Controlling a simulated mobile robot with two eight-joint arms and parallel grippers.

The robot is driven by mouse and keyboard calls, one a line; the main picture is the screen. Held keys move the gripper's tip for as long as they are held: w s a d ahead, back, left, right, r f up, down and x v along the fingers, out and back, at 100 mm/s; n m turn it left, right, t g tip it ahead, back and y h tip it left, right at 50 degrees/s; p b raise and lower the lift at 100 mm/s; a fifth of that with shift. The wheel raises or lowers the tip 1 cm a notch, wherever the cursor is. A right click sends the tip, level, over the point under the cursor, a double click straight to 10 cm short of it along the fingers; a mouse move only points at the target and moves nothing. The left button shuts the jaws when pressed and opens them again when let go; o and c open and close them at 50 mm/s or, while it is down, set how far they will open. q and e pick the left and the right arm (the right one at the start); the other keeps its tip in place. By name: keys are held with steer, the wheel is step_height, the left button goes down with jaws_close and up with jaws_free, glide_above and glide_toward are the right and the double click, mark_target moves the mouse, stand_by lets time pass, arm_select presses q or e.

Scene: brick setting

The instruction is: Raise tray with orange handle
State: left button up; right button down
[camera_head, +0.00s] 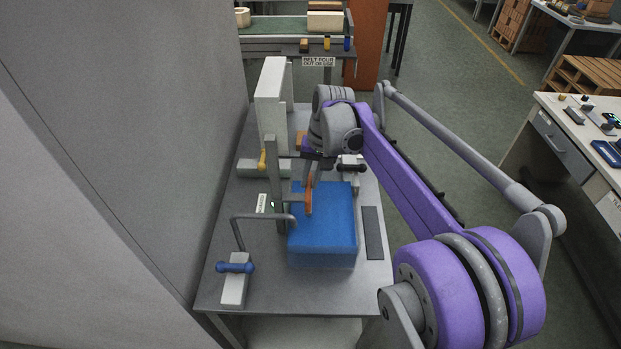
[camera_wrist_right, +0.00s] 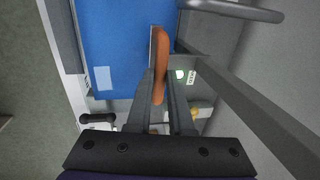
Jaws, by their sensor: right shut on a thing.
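The orange handle (camera_head: 309,197) stands at the back left of a blue box-like block (camera_head: 325,225) on the grey bench. My right gripper (camera_head: 308,182) reaches down from behind and is shut on the orange handle. In the right wrist view the orange handle (camera_wrist_right: 160,62) lies between the two fingers (camera_wrist_right: 160,98), with the blue surface (camera_wrist_right: 115,40) to its left. A grey plate lies beside the handle there. I cannot tell which part is the tray, or how the handle joins it. My left gripper is out of view.
A grey upright post (camera_head: 274,185) and a bent grey bar (camera_head: 240,228) stand left of the block. A blue-handled lever (camera_head: 235,267), a yellow-handled lever (camera_head: 262,160) and a black-handled lever (camera_head: 351,164) surround it. A white panel (camera_head: 270,105) stands behind. A grey wall closes the left.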

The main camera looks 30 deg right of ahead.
stand_by(0.9)
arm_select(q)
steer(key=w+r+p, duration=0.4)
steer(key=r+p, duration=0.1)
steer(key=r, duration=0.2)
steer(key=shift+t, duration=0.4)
arm_select(e)
step_height(320, 180, up, 12)
steer(key=shift+w+f, duration=0.2)
steer(key=shift+f, duration=0.05)
steer(key=shift+s, duration=0.2)
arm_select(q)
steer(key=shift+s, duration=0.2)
arm_select(e)
steer(key=c, duration=0.8)
jaws_free()
step_height(320, 180, up, 10)
steer(key=s+d, duration=0.1)
steer(key=shift+d+r, duration=0.25)
steer(key=shift+d, duration=0.15)
